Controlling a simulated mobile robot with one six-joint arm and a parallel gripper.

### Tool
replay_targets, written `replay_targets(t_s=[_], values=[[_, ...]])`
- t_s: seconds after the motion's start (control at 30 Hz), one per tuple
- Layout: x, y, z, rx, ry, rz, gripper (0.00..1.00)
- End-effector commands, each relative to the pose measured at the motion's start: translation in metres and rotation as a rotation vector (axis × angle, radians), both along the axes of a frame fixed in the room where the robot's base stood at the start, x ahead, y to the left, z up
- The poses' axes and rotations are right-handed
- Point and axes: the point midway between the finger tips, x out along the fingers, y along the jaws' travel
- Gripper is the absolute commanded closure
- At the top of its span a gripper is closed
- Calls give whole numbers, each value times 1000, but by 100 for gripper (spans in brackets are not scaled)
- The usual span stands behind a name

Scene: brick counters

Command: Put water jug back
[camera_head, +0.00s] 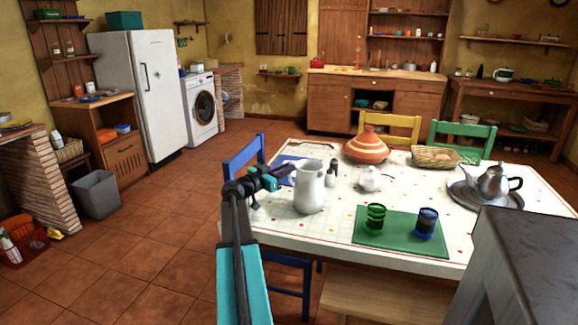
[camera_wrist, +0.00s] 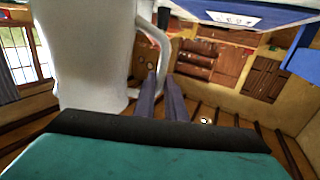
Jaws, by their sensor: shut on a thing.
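The white water jug (camera_head: 308,190) is upright at the near left part of the table, over the patterned white tabletop (camera_head: 335,237). I cannot tell whether its base touches the table or is slightly above it. My gripper (camera_head: 284,174) reaches it from the left, on its handle side. In the wrist view the jug (camera_wrist: 85,55) fills the upper left, and its curved handle (camera_wrist: 160,42) runs down to my gripper's fingers (camera_wrist: 163,88). The fingers are close together and shut on the handle; the exact contact is partly hidden.
A green mat (camera_head: 385,240) with a green glass (camera_head: 375,218) and a blue glass (camera_head: 427,223) lies right of the jug. Dark shakers (camera_head: 331,175), a white sugar pot (camera_head: 371,179) and a striped tagine (camera_head: 367,148) stand behind. A blue chair (camera_head: 243,160) is left.

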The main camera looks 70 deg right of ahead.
Motion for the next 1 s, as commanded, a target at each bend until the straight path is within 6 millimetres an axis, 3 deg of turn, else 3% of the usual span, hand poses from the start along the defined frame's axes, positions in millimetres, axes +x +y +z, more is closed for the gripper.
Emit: replay_targets(t_s=[0.43, 0.47, 0.57, 1.0], values=[[0, 0, 1, -4, 8, 0, 100], [0, 0, -2, 0, 1, 0, 84], [0, 0, -1, 0, 1, 0, 71], [0, 0, -1, 0, 1, -1, 71]])
